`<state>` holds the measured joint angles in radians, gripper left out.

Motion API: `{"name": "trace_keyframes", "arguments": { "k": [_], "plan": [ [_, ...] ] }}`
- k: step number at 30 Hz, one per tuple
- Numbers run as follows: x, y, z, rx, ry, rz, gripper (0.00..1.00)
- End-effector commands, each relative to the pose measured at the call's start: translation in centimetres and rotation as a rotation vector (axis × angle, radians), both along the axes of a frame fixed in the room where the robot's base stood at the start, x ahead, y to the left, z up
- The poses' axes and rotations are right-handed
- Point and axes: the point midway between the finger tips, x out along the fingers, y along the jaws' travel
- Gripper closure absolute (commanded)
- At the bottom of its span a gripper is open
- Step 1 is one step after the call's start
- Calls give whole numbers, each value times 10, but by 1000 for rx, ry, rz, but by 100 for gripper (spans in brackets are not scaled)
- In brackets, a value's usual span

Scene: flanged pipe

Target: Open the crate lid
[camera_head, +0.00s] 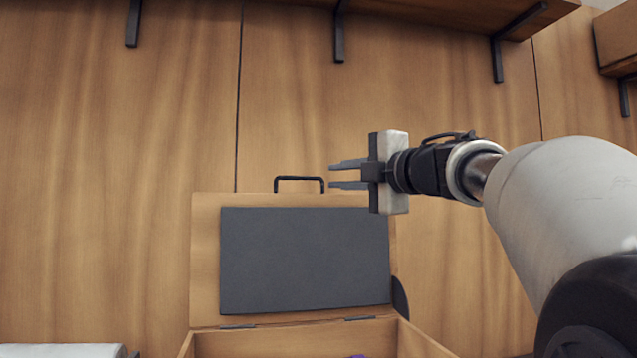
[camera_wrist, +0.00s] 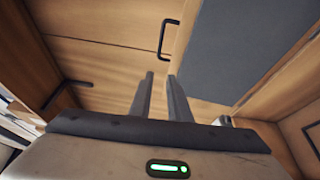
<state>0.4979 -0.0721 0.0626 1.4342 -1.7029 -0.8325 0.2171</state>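The crate lid (camera_head: 208,262) stands raised and upright at the back of the wooden crate (camera_head: 290,342), with a dark grey panel (camera_head: 305,260) on its inner face. The lid's black handle (camera_head: 299,179) is on its top edge; it also shows in the wrist view (camera_wrist: 168,38). My gripper (camera_head: 347,175) is at the upper right of the lid, to the right of the handle and apart from it. Its two fingers are apart with nothing between them, as the wrist view (camera_wrist: 160,82) also shows. Most of the crate's inside is cut off by the frame's lower edge.
A wood-panelled wall (camera_head: 110,170) stands behind the crate. Shelves on dark brackets (camera_head: 339,35) run along the top. A white object (camera_head: 62,350) is at the lower left. A small purple thing (camera_head: 358,356) barely shows in the crate.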

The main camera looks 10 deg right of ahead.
Motion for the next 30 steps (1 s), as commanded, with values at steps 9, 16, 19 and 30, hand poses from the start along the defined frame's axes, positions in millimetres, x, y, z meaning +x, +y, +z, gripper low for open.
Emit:
{"name": "trace_keyframes", "arguments": {
  "k": [9,16,19,30],
  "plan": [
    [-21,-8,-1,0,0,0,83],
    [-21,-8,-1,0,0,0,83],
    [-20,-8,-1,0,0,0,83],
    [-13,34,25,198,-35,81,83]
  ]
}}
